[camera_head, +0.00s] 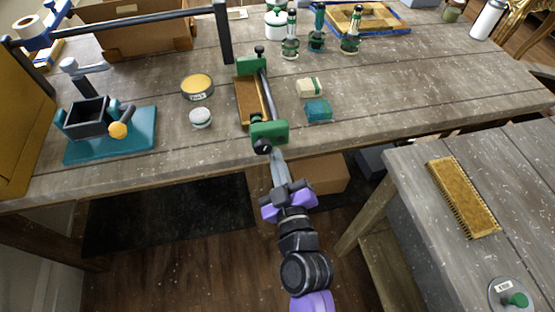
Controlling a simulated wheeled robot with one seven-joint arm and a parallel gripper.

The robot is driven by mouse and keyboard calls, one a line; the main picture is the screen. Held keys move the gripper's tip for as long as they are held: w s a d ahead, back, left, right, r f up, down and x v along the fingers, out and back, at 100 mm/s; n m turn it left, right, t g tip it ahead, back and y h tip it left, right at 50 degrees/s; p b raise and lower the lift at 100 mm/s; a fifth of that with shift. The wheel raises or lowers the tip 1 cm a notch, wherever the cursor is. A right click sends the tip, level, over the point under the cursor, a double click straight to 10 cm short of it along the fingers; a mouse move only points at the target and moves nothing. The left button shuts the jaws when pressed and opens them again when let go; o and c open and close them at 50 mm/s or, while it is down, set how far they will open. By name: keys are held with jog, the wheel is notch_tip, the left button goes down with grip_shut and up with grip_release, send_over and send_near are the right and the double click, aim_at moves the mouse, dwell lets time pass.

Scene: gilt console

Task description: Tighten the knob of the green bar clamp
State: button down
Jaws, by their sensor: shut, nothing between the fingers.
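The green bar clamp (268,132) lies on the wooden workbench with its length running from front to back. Its rear green jaw is toward the back, and its front green jaw is near the bench's front edge. A wooden block (247,101) sits along its left side, between the jaws. A dark knob (263,147) shows at the clamp's front end. My gripper (277,160) reaches up from below at the bench's front edge, just right of and close to this knob. It is shut and empty. I cannot tell whether it touches the knob.
A teal-based vise (110,137) stands at the left. A yellow-topped tin (197,87), a small white-lidded jar (200,118), a pale block (310,87) and a teal block (318,110) lie near the clamp. Several bottles stand behind. A second table (420,230) is at the right.

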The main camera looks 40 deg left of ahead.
jog(key=shift+s+a+r+p, duration=0.4)
jog(key=shift+a+r+p, duration=0.05)
jog(key=shift+r+p, duration=0.2)
dwell(0.5)
jog(key=shift+s+a+f+b, duration=0.3)
jog(key=shift+s+a+b, duration=0.05)
jog(key=shift+b, duration=0.2)
jog(key=shift+w+d+f+b, duration=0.15)
jog(key=shift+f+b, duration=0.2)
jog(key=shift+b, duration=0.45)
jog(key=b+v, duration=0.1)
jog(key=v, duration=0.5)
jog(key=shift+d+f, duration=0.25)
jog(key=shift+f, duration=0.05)
jog(key=c, duration=2.2)
grip_release()
jog(key=shift+w, duration=0.1)
